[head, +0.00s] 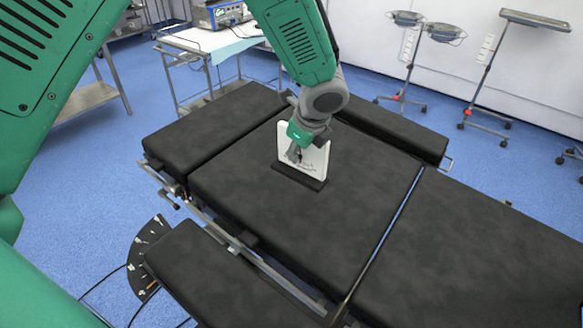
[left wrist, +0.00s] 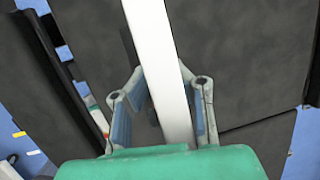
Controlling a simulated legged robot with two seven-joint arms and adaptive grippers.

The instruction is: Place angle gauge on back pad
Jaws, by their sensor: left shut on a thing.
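The angle gauge (head: 318,162) is a thin white upright plate with a dark bar along its foot. My left gripper (head: 299,152) reaches down from above and is shut on it. The gauge stands over the middle of the large black back pad (head: 330,230); its foot appears to be at the pad's surface, but I cannot tell if it touches. In the left wrist view, the gauge (left wrist: 155,45) is a white strip seen edge-on between the fingers of the left gripper (left wrist: 163,88). My right gripper is not in view.
Other black pads (head: 215,125) flank the back pad, with metal side rails (head: 270,270) along the near edge. A fan-shaped dark device (head: 150,245) is at the lower left. An instrument cart (head: 200,45) and wheeled stands (head: 480,85) are behind. The pad around the gauge is clear.

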